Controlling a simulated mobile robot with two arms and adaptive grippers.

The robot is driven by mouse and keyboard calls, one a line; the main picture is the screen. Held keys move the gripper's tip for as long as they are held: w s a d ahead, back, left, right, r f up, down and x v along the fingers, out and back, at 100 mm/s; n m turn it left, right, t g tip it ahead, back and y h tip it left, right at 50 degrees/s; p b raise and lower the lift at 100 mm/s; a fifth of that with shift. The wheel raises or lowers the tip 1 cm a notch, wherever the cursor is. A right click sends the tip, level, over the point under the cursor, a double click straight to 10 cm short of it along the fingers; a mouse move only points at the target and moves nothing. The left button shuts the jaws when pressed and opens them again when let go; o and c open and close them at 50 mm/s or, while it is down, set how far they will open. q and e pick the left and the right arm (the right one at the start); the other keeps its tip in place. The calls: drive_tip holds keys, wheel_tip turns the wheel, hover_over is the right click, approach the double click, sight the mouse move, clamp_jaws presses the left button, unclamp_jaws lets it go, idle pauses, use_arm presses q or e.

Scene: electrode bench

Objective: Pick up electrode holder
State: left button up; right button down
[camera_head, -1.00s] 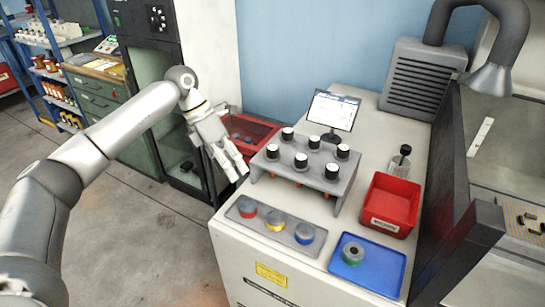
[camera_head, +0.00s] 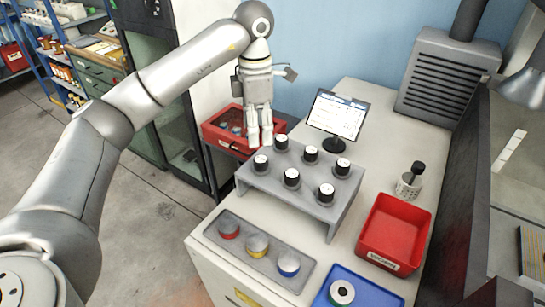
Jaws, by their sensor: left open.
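Several electrode holders with black sides and white tops stand upright in the grey rack (camera_head: 337,211) on the bench. The back left one (camera_head: 281,143) and the front left one (camera_head: 261,162) are closest to my left gripper (camera_head: 260,142). This gripper points down at the rack's left end, its fingers slightly apart with nothing between them. In the picture its tips are just above the front left holder and left of the back left one. I cannot tell whether they touch anything. My right gripper is not in view.
A grey tray (camera_head: 257,266) with red, yellow and blue ringed pieces lies in front of the rack. A blue tray (camera_head: 372,293), red bin (camera_head: 399,224), small bottle (camera_head: 409,182) and screen (camera_head: 338,115) stand nearby. A red crate (camera_head: 216,134) is behind the gripper.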

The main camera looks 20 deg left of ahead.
sight(261, 159)
use_arm(q)
drive_tip(key=shift+w+d+f+p, duration=0.1)
drive_tip(key=shift+w+f+p, duration=0.1)
drive_tip(key=shift+f, duration=0.3)
drive_tip(key=shift+w+d+f+p, duration=0.1)
drive_tip(key=shift+w+f, duration=0.05)
drive_tip(key=shift+f, duration=0.35)
drive_tip(key=f, duration=0.1)
drive_tip(key=s+f, duration=0.1)
drive_tip(key=shift+s+a+f+p, duration=0.15)
drive_tip(key=shift+a+f+p, duration=0.05)
drive_tip(key=shift+f+p, duration=0.2)
drive_tip(key=shift+f, duration=0.3)
drive_tip(key=f+p, duration=0.1)
drive_tip(key=f, duration=0.1)
drive_tip(key=w+f+p, duration=0.1)
drive_tip(key=f, duration=0.1)
drive_tip(key=shift+d+f+p, duration=0.1)
drive_tip(key=shift+f+p, duration=0.05)
drive_tip(key=shift+p, duration=0.2)
drive_tip(key=shift+f, duration=0.45)
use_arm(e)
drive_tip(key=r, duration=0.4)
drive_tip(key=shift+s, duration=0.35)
use_arm(q)
drive_tip(key=c, duration=0.5)
clamp_jaws()
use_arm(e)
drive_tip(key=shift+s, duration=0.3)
